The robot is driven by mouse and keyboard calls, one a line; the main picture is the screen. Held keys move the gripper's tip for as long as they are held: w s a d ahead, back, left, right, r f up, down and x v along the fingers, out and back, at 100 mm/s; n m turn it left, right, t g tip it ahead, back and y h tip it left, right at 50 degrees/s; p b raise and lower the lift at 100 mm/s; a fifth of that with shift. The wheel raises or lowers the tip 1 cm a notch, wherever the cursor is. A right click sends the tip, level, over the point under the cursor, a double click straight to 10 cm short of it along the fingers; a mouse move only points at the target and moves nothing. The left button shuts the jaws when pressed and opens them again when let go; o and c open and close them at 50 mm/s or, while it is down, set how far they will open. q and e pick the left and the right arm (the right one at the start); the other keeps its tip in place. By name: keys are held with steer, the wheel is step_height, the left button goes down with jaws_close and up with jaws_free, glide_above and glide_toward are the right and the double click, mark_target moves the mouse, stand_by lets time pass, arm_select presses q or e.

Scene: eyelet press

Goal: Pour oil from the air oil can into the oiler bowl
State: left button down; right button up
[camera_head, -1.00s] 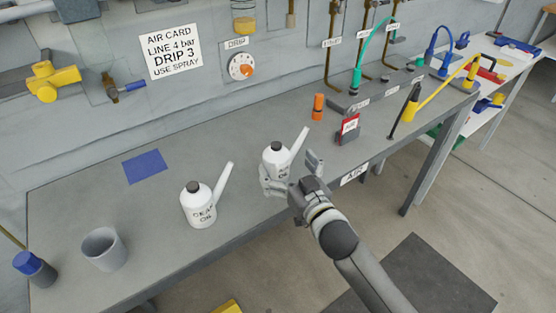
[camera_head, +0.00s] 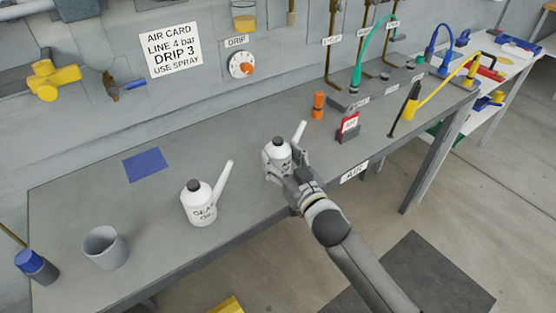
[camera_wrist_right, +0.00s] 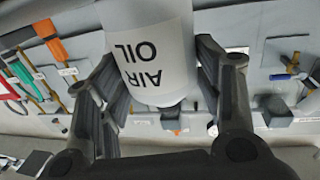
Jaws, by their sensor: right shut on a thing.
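The air oil can (camera_head: 279,152) is white with a dark cap and a long spout leaning right; it stands upright at the bench's front. My right gripper (camera_head: 279,168) is shut on its body, with a finger on each side. In the right wrist view, the can's "AIR OIL" label (camera_wrist_right: 143,62) appears upside down between my fingers (camera_wrist_right: 160,85). I cannot tell whether its base touches the bench. The oiler bowl (camera_head: 244,18), clear with yellow contents, hangs on the wall above the drip dial (camera_head: 242,65), cut by the top edge. My left gripper is not in view.
A similar gear oil can (camera_head: 199,208) stands to the left on the bench (camera_head: 100,195). A grey cup (camera_head: 104,249) and a blue-capped container (camera_head: 36,266) are further left. An orange cylinder (camera_head: 318,105) and a red card holder (camera_head: 348,128) stand to the right.

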mark_target(280, 145)
steer(key=shift+c, duration=0.7)
steer(key=shift+r, duration=0.1)
steer(key=shift+r, duration=0.6)
step_height(280, 145, up, 2)
steer(key=shift+r, duration=0.15)
steer(key=s+d+r, duration=0.5)
steer(key=s+r, duration=0.4)
steer(key=s, duration=0.4)
steer(key=shift+r+b, duration=0.2)
steer(key=shift+b, duration=0.25)
